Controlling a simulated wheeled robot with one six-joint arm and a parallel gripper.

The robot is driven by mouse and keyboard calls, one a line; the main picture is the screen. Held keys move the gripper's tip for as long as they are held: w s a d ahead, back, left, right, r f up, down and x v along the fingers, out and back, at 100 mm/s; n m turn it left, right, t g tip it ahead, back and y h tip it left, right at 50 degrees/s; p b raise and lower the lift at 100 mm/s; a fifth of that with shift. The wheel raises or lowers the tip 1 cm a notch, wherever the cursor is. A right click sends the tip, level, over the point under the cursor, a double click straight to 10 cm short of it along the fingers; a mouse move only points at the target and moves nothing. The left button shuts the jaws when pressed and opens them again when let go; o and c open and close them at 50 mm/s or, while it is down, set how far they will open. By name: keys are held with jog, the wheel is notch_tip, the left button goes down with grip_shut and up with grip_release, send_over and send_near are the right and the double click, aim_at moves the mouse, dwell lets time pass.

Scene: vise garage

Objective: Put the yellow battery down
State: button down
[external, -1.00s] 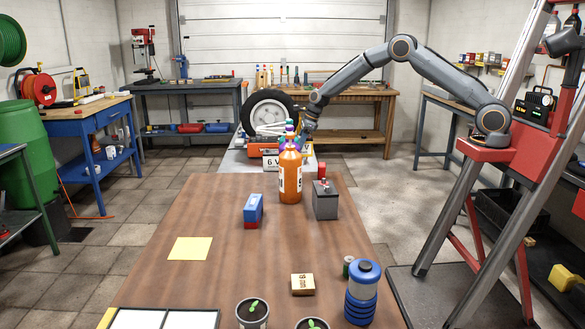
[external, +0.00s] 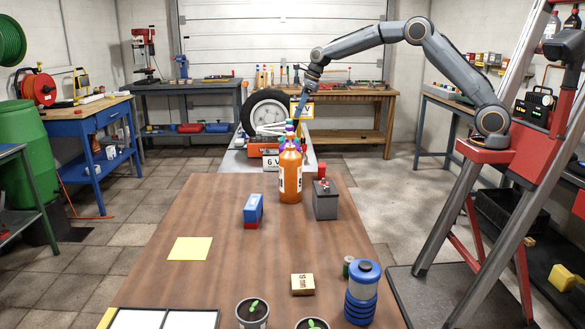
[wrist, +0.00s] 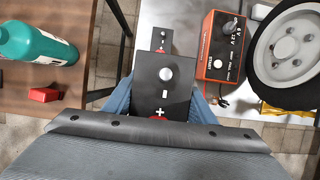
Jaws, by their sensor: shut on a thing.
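The yellow battery (external: 306,112) hangs in the air in the external view, above the grey surface behind the near table. In the wrist view its dark top (wrist: 150,97) faces me, with a silver terminal and a red one. My gripper (external: 303,102) is shut on it. One finger lies on each side of the battery in the wrist view (wrist: 160,103). The battery's underside is hidden from the wrist camera. In the external view the orange bottle and coloured tops partly cover the space below it.
A white-labelled "6 V" battery (external: 271,163) and an orange charger (wrist: 222,55) stand on the grey surface (wrist: 195,14), near a wheel (wrist: 290,47). The near table holds an orange bottle (external: 290,178), a blue-red box (external: 253,210), a grey battery (external: 325,201) and a yellow square (external: 190,248).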

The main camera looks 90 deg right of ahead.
aim_at(298, 99)
notch_tip(298, 99, up, 11)
jog(key=shift+r, duration=0.1)
jog(key=shift+w+a, duration=0.15)
jog(key=shift+a, duration=0.1)
jog(key=w+a+n+y, duration=0.1)
jog(key=w+a+n, duration=0.15)
jog(key=a, duration=0.95)
jog(key=w+a+n+y, duration=0.15)
jog(key=w+a, duration=0.25)
jog(key=a, duration=0.8)
jog(key=w+a+n, duration=0.3)
jog(key=a, duration=0.8)
jog(key=s+a+n+g+y+p, duration=0.1)
jog(key=s+a+n, duration=0.15)
jog(key=a, duration=1.05)
jog(key=s+a+n+g, duration=0.1)
jog(key=s+a+n, duration=0.15)
jog(key=a, duration=1.05)
jog(key=s+a+n+g+y+p, duration=0.15)
jog(key=s+a, duration=0.25)
jog(key=a, duration=1)
jog(key=shift+t+h, duration=0.35)
jog(key=shift+h, duration=0.05)
jog(key=f, duration=1.8)
jog(key=f+p, duration=0.1)
jog(key=f, duration=0.9)
jog(key=shift+w+d, duration=0.2)
jog(key=shift+d, duration=0.1)
